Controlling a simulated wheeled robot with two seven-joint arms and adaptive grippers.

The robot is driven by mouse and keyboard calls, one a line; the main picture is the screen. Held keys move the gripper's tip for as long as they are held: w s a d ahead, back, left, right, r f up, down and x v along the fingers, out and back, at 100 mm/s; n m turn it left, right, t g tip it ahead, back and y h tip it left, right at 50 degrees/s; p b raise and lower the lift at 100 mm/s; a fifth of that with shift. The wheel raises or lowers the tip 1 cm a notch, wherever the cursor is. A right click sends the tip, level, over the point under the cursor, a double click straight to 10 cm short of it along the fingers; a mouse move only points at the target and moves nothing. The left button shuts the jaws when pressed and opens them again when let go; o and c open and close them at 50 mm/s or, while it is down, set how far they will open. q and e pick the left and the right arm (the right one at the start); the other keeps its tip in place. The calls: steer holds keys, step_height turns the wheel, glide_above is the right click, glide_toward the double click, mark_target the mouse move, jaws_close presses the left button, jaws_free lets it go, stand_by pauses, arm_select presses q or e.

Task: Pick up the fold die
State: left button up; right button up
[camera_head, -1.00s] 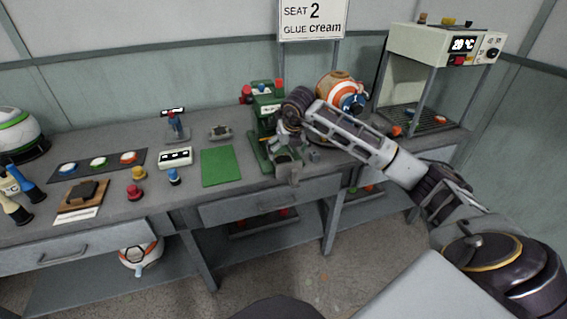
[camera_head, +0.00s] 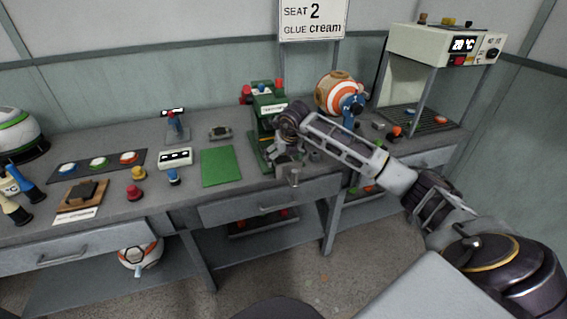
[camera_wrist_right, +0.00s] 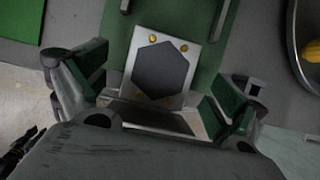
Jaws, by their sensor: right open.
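A pale metal block with a dark hexagonal face and brass-coloured studs (camera_wrist_right: 163,68), which looks like the fold die, sits on the green base of the press in the right wrist view. My right gripper (camera_wrist_right: 158,90) is open, with one finger on each side of the block's near part; I see no clear contact. In the head view my right gripper (camera_head: 289,170) is at the front of the green press (camera_head: 268,104), and hides most of the block there. My left gripper is not in view.
A green mat (camera_head: 220,166) lies left of the press. An orange-and-white ball (camera_head: 336,92) stands behind my right forearm. A heater cabinet (camera_head: 428,45) stands at the far right. Buttons and a small white panel (camera_head: 175,157) occupy the bench further left.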

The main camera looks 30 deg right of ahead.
steer(key=shift+x, duration=0.85)
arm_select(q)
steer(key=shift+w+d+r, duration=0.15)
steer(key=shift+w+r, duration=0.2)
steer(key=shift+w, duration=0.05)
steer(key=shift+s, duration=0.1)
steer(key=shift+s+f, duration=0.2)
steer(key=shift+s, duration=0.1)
arm_select(e)
steer(key=c, duration=1.3)
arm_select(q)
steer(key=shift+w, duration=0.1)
arm_select(e)
steer(key=shift+o, duration=0.2)
steer(key=shift+r, duration=0.1)
